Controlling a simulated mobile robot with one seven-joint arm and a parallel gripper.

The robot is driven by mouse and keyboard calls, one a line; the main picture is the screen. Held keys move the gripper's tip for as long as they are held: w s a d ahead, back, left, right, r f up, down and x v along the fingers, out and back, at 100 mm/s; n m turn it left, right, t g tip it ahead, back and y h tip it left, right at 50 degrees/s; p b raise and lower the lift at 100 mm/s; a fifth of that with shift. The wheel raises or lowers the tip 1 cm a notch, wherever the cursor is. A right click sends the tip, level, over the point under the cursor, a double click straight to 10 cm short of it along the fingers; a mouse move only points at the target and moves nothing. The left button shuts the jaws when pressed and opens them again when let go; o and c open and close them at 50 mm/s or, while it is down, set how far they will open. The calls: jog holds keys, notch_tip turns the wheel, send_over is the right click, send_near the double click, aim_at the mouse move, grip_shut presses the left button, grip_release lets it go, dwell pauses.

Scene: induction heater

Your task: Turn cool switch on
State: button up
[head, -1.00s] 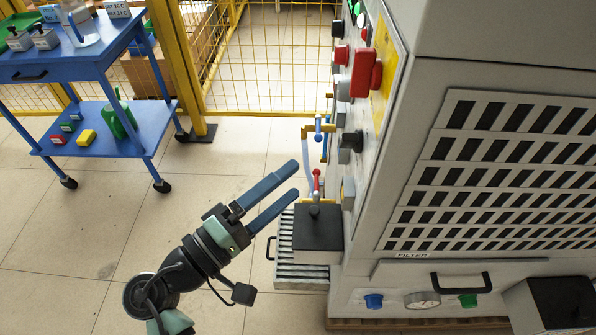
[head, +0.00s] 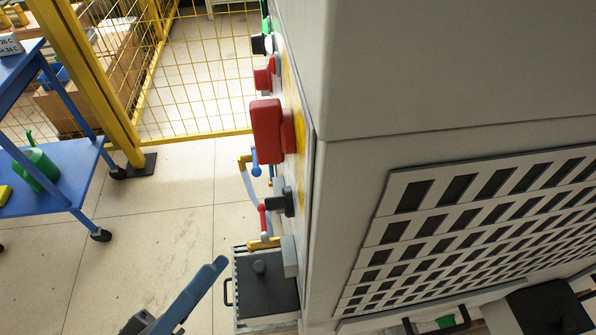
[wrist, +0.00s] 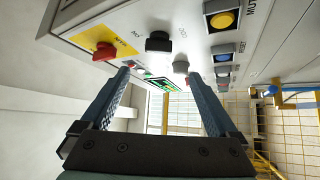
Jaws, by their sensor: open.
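The grey machine's control panel fills the top of the wrist view. A grey knob (wrist: 181,66) there has a small label that looks like COOL, though it is hard to read; I take it for the cool switch. It is close to my gripper's right fingertip in the picture; contact cannot be told. A black knob (wrist: 158,42) is to its left, and a red main switch (wrist: 104,51) on a yellow plate is further left. My gripper (wrist: 156,76) is open and empty, its fingers pointing towards the panel. In the head view my gripper (head: 207,278) shows at the bottom, left of the machine.
Yellow and blue buttons (wrist: 222,20) line the panel's right side. In the head view, the big red switch (head: 266,130) and black knob (head: 285,203) project from the panel. Small valves and a dark-topped box (head: 268,285) are below. A blue cart (head: 60,185) stands left; floor between is clear.

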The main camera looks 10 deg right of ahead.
aim_at(267, 202)
jog(key=x, duration=1.2)
jog(key=shift+d+r, duration=0.1)
jog(key=shift+d, duration=0.15)
jog(key=c, duration=1.4)
jog(key=n+p, duration=0.1)
jog(key=p, duration=0.2)
jog(key=shift+r+y, duration=0.35)
jog(key=shift+y, duration=0.05)
jog(key=n+y+p, duration=0.1)
jog(key=n+p, duration=0.1)
jog(key=p, duration=0.3)
jog(key=shift+f+g+y, duration=0.1)
jog(key=shift+g+y, duration=0.3)
jog(key=shift+f+n+p, duration=0.3)
jog(key=shift+n+p, duration=0.05)
jog(key=shift+n, duration=0.05)
